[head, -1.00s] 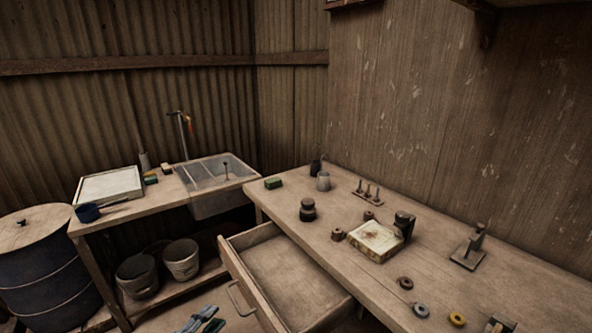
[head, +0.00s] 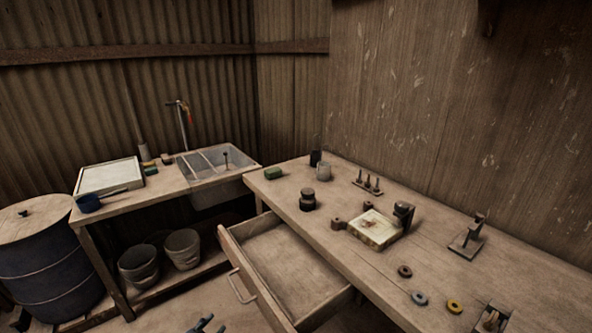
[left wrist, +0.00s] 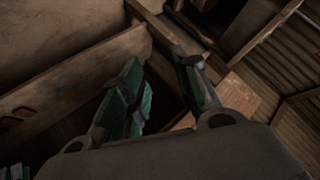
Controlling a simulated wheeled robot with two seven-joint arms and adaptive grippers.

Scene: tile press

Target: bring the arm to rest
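My left gripper (head: 205,327) shows only as dark fingertips at the bottom edge of the head view, low in front of the open drawer (head: 245,268). In the left wrist view, its two fingers (left wrist: 158,62) stand apart with a gap between them. Green shows on the inner side of the fingers, and I see nothing held. The gripper is beside a long wooden board (left wrist: 75,85), apparently part of the drawer. My right gripper is in neither view.
The drawer juts out from the workbench (head: 345,265). On the bench are a pale stained block (head: 373,229), a dark stacked weight (head: 308,200), several rings and a metal stand (head: 468,238). A sink (head: 215,160), two buckets and a blue barrel (head: 48,265) stand left.

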